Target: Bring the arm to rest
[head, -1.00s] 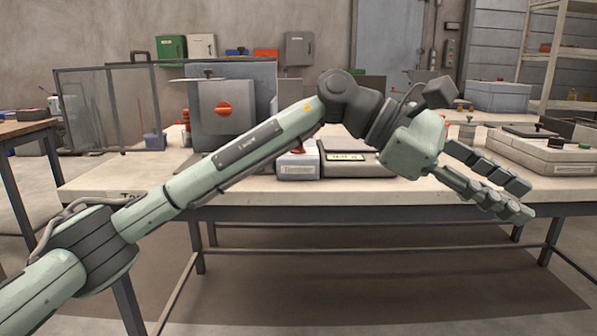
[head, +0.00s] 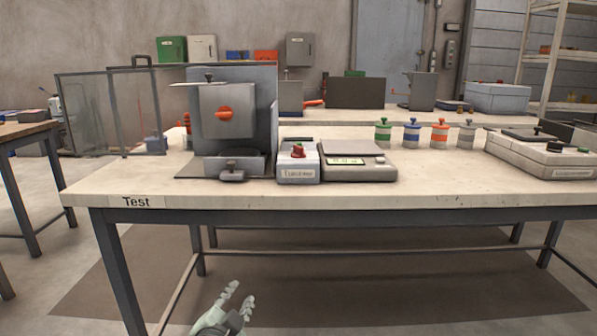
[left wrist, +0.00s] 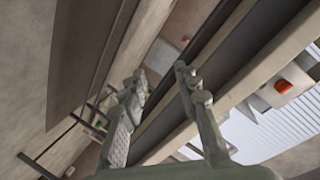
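My left gripper (head: 240,291) shows at the bottom of the head view, low in front of the workbench (head: 400,200) and below its top. Only the hand end of that arm shows there. In the left wrist view my left gripper (left wrist: 160,73) has its two fingers apart with nothing between them. My right gripper is in neither view now.
A grey machine with an orange knob (head: 224,113), a box with a red button (head: 298,165) and a scale (head: 358,165) stand on the bench. Several colored jars (head: 411,135) stand behind. The floor (head: 400,290) under the bench looks clear.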

